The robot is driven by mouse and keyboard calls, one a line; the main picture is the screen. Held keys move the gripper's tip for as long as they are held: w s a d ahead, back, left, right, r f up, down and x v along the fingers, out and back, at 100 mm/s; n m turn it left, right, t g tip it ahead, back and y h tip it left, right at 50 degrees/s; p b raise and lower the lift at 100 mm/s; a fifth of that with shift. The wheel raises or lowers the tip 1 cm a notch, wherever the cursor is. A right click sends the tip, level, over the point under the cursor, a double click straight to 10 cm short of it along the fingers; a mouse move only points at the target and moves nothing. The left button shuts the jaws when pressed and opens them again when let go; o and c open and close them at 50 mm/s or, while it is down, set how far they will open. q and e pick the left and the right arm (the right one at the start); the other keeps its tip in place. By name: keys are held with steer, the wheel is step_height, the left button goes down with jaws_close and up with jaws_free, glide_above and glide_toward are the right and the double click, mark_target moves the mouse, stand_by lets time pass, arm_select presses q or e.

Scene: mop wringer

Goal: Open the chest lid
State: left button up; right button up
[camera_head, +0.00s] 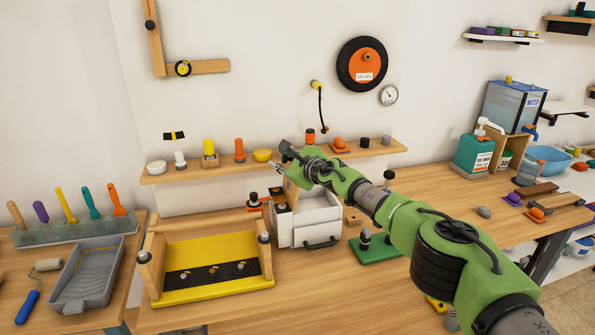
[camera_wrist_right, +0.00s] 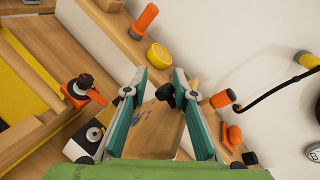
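The white chest (camera_head: 307,222) stands on the bench near the middle of the head view, with a dark handle on its front. A light wooden panel, which looks like its lid (camera_head: 293,196), stands tilted up at its left side, partly hidden by my right arm. My right gripper (camera_head: 281,163) is above the chest, just in front of the wall shelf. In the right wrist view, its two teal fingers (camera_wrist_right: 160,76) are spread apart. The wooden panel (camera_wrist_right: 157,128) and a black knob show between them; I cannot tell whether they touch. My left gripper is not in view.
A yellow tray in a wooden frame (camera_head: 210,251) lies left of the chest. A green block (camera_head: 375,249) lies to its right. The wall shelf (camera_head: 215,170) behind holds several small items, including a yellow bowl (camera_head: 262,155). An orange-based black knob (camera_wrist_right: 79,87) is near the gripper.

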steer(key=shift+s+d, duration=0.1)
steer(key=shift+s+d+r, duration=0.1)
steer(key=shift+s+d, duration=0.1)
steer(key=shift+s, duration=0.35)
steer(key=shift+s+d, duration=0.15)
steer(key=shift+s, duration=0.4)
steer(key=s+d, duration=0.6)
steer(key=s, duration=0.4)
steer(key=shift+s+d+r, duration=0.15)
steer(key=shift+s+r, duration=0.1)
steer(key=shift+s, duration=0.1)
